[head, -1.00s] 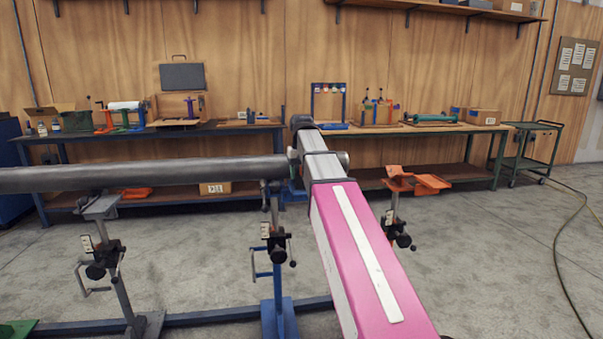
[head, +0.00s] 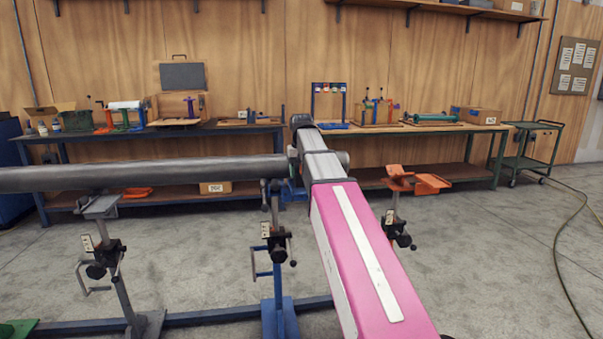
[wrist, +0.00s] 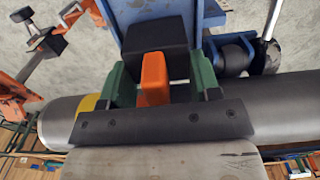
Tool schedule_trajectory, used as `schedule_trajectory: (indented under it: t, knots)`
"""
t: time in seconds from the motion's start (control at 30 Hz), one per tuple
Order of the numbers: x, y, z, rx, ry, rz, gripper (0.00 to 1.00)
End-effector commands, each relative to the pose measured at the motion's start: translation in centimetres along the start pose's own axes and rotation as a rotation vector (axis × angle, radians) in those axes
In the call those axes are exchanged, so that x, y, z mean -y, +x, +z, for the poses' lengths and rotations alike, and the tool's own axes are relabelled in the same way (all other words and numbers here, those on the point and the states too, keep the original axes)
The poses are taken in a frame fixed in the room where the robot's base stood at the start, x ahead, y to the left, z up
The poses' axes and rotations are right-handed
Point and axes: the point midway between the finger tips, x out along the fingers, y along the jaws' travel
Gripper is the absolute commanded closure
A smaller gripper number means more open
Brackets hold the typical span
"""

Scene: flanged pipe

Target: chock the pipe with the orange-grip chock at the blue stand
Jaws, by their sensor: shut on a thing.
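The grey pipe (head: 140,173) lies level across the left of the head view, its right end by the blue stand (head: 279,305). In the wrist view the pipe (wrist: 275,115) runs behind my gripper, with a yellow band (wrist: 87,104) towards its left end. My gripper (wrist: 158,82) has green fingers, shut on the orange grip (wrist: 154,76) of the chock. The chock's black block (wrist: 152,42) is beyond the grip, over a blue part of the stand (wrist: 207,12). I cannot tell whether the block touches the pipe. My arm hides gripper and chock in the head view.
A grey stand (head: 100,210) supports the pipe further left. An orange-topped stand (head: 415,182) is to the right of my arm. Workbenches (head: 440,130) with several fixtures line the back wall. The floor at right is open, with a hose (head: 562,260) on it.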

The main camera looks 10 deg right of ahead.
Motion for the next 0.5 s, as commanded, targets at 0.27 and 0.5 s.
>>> schedule_trajectory:
  t: [0.27, 0.5]
  knots:
    - [0.0, 0.01, -0.53, 0.0, 0.0, 0.0, 0.72]
    - [0.0, 0.03, -0.94, 0.0, 0.0, 0.0, 0.72]
